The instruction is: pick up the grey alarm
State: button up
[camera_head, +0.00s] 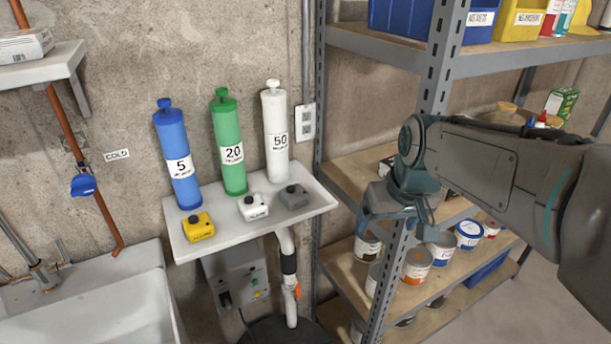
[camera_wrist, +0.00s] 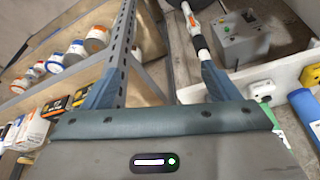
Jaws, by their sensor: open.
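The grey alarm (camera_head: 293,196) is a small box with a knob on top. It sits at the right end of a white wall shelf (camera_head: 300,207), in front of the white cylinder marked 50. A white alarm (camera_head: 253,207) and a yellow alarm (camera_head: 198,226) stand to its left. My gripper (camera_head: 397,222) is open and empty, to the right of the grey alarm and apart from it, by the metal rack post. In the wrist view, my gripper (camera_wrist: 160,68) shows with its fingers spread. The white alarm (camera_wrist: 262,88) shows there too; I cannot make out the grey one.
The metal rack (camera_head: 378,290) with paint cans stands right of the wall shelf, its post close by my gripper. Blue (camera_head: 178,155), green (camera_head: 228,145) and white (camera_head: 276,132) cylinders stand behind the alarms. A white sink (camera_head: 95,310) is at lower left.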

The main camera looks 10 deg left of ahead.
jog(key=w+a+r+n+p, duration=0.1)
jog(key=w+a+r+n, duration=0.25)
jog(key=w+a, duration=0.6)
jog(key=n+y, duration=0.2)
send_near(294, 189)
jog(key=f, duration=0.1)
jog(key=a+f+p, duration=0.1)
jog(key=f, duration=0.1)
jog(key=shift+w+a+m, duration=0.25)
jog(key=shift+a, duration=0.1)
jog(key=shift+w+d+p+x, duration=0.15)
jog(key=shift+p+x, duration=0.15)
jog(key=shift+x, duration=0.75)
jog(key=shift+d+p+x, duration=0.1)
jog(key=shift+p+x, duration=0.25)
jog(key=shift+x, duration=0.65)
jog(key=shift+w+d+p+x, duration=0.15)
jog(key=shift+p+x, duration=0.15)
jog(key=shift+x, duration=0.75)
jog(key=c, duration=1.1)
